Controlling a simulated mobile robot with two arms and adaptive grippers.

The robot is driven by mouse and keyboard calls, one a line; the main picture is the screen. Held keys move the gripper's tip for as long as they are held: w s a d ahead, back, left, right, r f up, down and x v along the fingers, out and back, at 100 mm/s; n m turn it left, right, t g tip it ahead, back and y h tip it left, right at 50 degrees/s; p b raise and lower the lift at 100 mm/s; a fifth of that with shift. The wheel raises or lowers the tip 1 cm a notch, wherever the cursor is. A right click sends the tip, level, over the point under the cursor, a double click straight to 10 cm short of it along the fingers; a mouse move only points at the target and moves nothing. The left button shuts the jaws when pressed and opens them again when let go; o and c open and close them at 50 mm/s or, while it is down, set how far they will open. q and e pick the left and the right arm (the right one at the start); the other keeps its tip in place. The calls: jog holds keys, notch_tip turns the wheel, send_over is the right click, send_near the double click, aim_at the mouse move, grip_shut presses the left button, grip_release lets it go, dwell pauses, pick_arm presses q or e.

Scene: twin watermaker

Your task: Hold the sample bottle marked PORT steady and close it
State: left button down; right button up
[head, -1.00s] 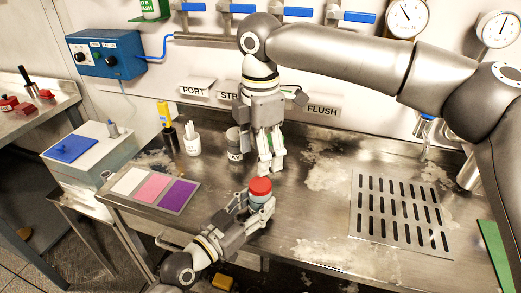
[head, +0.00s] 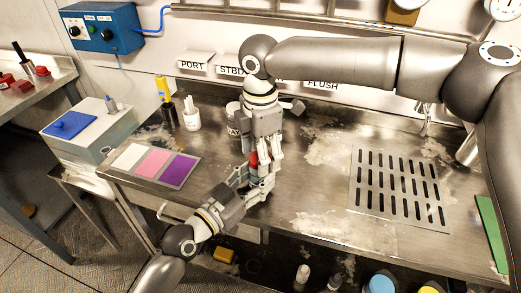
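The sample bottle has a red cap (head: 253,159) and stands upright at the near edge of the steel bench in the head view. Its body is mostly hidden by my grippers, and I cannot read its mark. My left gripper (head: 249,181) comes from the lower left with its fingers around the bottle body. My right gripper (head: 265,163) points down from above, its pale fingers at the cap and partly covering it. Whether those fingers press on the cap cannot be told.
A grey container (head: 233,120) stands just behind my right gripper. A white tub (head: 192,117) and a yellow-topped bottle (head: 164,95) stand left of it. A colour card (head: 151,166) lies at the left, and a drain grate (head: 398,188) is at the right.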

jog(key=c, duration=1)
jog(key=shift+s+a+f+m, duration=0.1)
jog(key=shift+s+a+m, duration=0.05)
jog(key=shift+m, duration=0.85)
jog(key=m, duration=0.5)
jog(key=shift+m, duration=0.4)
jog(key=m, duration=0.7)
jog(key=o, duration=1.2)
jog(key=shift+c, duration=0.2)
notch_tip(320, 180, up, 12)
